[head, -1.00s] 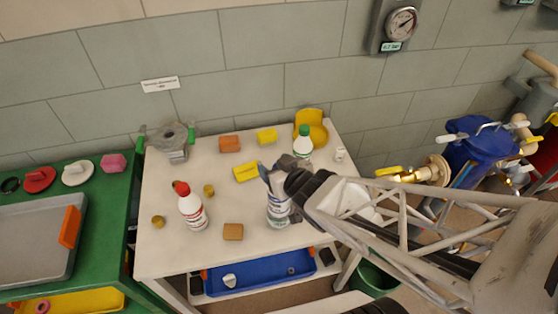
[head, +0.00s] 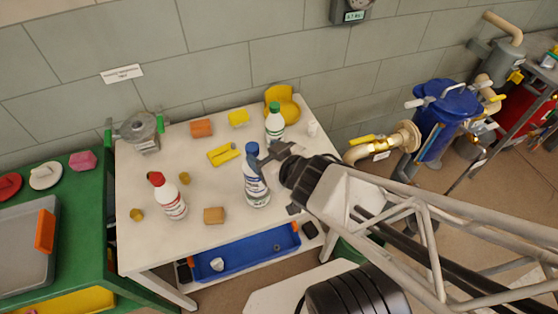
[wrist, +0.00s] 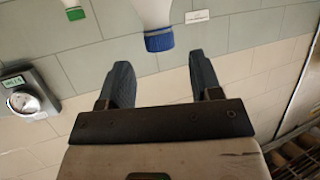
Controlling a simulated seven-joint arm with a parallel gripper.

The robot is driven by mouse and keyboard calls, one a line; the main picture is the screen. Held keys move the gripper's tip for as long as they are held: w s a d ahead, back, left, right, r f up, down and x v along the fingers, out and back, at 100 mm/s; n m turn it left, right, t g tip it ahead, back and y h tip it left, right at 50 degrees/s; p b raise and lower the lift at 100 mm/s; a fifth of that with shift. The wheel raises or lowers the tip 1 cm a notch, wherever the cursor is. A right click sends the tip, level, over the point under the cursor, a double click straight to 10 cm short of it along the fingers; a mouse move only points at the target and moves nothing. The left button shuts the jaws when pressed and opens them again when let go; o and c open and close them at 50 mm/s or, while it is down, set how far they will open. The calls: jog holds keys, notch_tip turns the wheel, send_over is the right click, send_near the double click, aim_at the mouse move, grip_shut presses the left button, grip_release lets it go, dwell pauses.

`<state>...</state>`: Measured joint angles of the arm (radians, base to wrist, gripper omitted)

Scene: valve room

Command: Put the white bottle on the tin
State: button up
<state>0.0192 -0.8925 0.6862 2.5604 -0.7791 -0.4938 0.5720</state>
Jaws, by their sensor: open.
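A white bottle with a blue cap (head: 257,190) stands upright on the white table. Its cap also shows in the wrist view (wrist: 159,42), ahead of and between my fingers. My gripper (head: 264,159) is open and empty, with its fingers at the upper part of this bottle; I cannot tell whether they touch it. In the wrist view my gripper (wrist: 162,85) has its two fingers wide apart. A white bottle with a red cap (head: 172,203) stands to the left, and one with a green cap (head: 275,128) behind. I cannot make out which object is the tin.
Yellow blocks (head: 222,155), an orange block (head: 201,128), a brown block (head: 214,215) and small brass-coloured pieces (head: 137,214) lie on the table. A yellow scoop-like object (head: 282,102) and a grey fitting (head: 140,130) stand at the back.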

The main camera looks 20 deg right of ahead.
jog(key=shift+s+d+r, duration=0.15)
jog(key=shift+s+r, duration=0.1)
jog(key=shift+s, duration=0.2)
jog(key=shift+v, duration=1.65)
jog(key=shift+s+d, duration=0.1)
jog(key=shift+s, duration=0.1)
jog(key=shift+r, duration=0.1)
jog(key=w+d+r+m+g+h, duration=0.3)
jog(key=d+r+m+h, duration=0.2)
jog(key=d+r+h, duration=0.25)
jog(key=s+a+r+g+y, duration=0.3)
jog(key=s+r+g, duration=0.1)
jog(key=g, duration=0.3)
jog(key=shift+a+n, duration=0.2)
jog(key=shift+n, duration=0.2)
